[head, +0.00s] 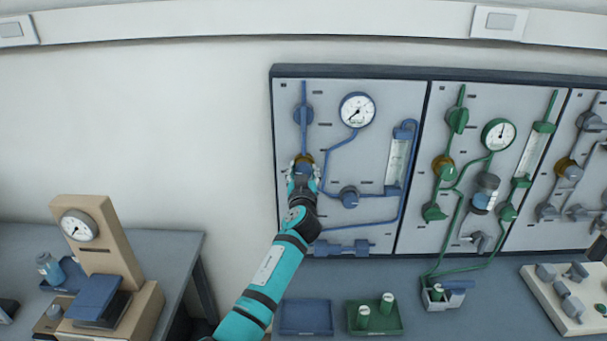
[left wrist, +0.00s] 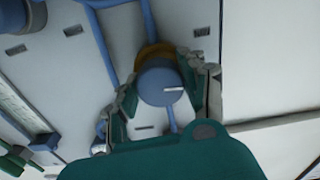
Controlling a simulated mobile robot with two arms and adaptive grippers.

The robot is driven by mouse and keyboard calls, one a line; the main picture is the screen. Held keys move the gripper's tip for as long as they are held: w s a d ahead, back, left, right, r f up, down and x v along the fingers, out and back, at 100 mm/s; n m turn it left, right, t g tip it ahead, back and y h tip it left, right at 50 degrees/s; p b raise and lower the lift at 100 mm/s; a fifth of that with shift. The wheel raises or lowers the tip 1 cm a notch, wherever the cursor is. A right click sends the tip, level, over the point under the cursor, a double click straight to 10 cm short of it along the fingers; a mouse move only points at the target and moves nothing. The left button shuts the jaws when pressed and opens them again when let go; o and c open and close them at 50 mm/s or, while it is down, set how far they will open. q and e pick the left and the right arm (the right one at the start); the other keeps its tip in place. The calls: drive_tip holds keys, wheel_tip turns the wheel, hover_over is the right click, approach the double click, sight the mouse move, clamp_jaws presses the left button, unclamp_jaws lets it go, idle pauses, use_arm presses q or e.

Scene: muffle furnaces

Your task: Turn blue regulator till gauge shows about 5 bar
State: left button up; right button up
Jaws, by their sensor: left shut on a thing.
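The blue regulator (left wrist: 160,84) is a round blue knob with a white mark and a brass collar, on the left panel. In the head view its brass collar (head: 304,160) shows just above my gripper. My left gripper (head: 304,172) is shut on the regulator knob; in the left wrist view its fingers (left wrist: 160,90) sit on both sides of it. The blue line's gauge (head: 357,110) is a round white dial to the upper right of the regulator. Its needle points to the lower left; the numbers are too small to read. My right gripper is not in view.
Blue valves (head: 349,197) and pipes surround the regulator on the panel. A green panel (head: 470,170) with its own gauge (head: 498,134) stands to the right. Below are a blue tray (head: 306,333), a green tray (head: 397,330) with bottles, and a wooden gauge stand (head: 108,240) at left.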

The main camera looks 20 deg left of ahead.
use_arm(q)
drive_tip(key=m, duration=0.2)
drive_tip(key=shift+m+b, duration=0.3)
drive_tip(key=shift+b, duration=0.1)
drive_tip(key=m, duration=0.2)
drive_tip(key=shift+m, duration=0.4)
drive_tip(key=m, duration=0.2)
drive_tip(key=shift+m, duration=0.3)
drive_tip(key=m, duration=0.3)
drive_tip(key=shift+m, duration=0.3)
drive_tip(key=m, duration=0.2)
drive_tip(key=shift+m+p, duration=0.4)
drive_tip(key=m+p, duration=0.1)
drive_tip(key=m, duration=0.2)
drive_tip(key=shift+r+m, duration=0.1)
drive_tip(key=shift+m, duration=0.2)
drive_tip(key=m+p, duration=0.2)
drive_tip(key=m, duration=0.2)
drive_tip(key=shift+m+p, duration=0.55)
drive_tip(key=shift+m, duration=1.15)
